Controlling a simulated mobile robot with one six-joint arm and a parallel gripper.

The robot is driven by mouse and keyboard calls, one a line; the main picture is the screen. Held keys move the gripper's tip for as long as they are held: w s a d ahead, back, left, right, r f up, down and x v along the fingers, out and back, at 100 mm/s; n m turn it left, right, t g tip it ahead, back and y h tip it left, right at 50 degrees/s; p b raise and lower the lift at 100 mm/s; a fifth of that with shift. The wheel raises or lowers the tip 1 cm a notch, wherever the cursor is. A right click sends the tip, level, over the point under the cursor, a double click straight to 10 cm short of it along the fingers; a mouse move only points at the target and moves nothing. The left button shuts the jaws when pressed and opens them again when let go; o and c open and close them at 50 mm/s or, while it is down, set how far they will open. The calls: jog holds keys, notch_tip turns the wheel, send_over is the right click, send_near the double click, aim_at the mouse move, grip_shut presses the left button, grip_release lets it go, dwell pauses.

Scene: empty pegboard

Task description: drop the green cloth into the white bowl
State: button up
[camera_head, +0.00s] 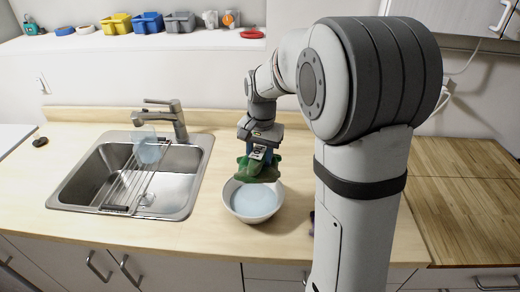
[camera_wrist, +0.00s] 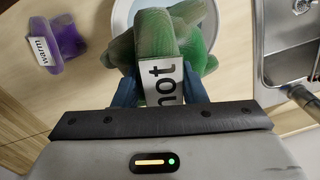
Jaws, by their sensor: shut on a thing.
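My gripper (camera_head: 262,152) is shut on the green cloth (camera_head: 258,172), which hangs crumpled below the fingers. The cloth is above the back part of the white bowl (camera_head: 236,213), which stands on the wooden counter with a pale blue inside. In the wrist view the green cloth (camera_wrist: 190,38) fills the space between and beyond the blue fingers, and a white label reading "hot" lies at the grip. The bowl's rim (camera_wrist: 117,22) shows behind the cloth there, mostly hidden. Whether the cloth touches the bowl I cannot tell.
A steel sink (camera_head: 180,180) with a rack and a bluish cup (camera_head: 147,146) is left of the bowl. A purple cloth (camera_wrist: 68,43) labelled "warm" lies on the counter, mostly hidden by my arm in the head view. A shelf with small bins (camera_head: 148,23) runs along the back wall.

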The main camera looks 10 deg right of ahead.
notch_tip(320, 180, down, 6)
jog(key=b, duration=0.3)
jog(key=shift+r+b, duration=0.15)
jog(key=shift+b, duration=0.2)
jog(key=o, duration=1.1)
jog(key=shift+s, duration=0.1)
notch_tip(320, 180, up, 8)
jog(key=shift+d+f+b, duration=0.15)
jog(key=shift+f+b, duration=0.1)
jog(key=shift+b, duration=0.2)
jog(key=shift+s+r, duration=0.1)
jog(key=shift+r, duration=0.1)
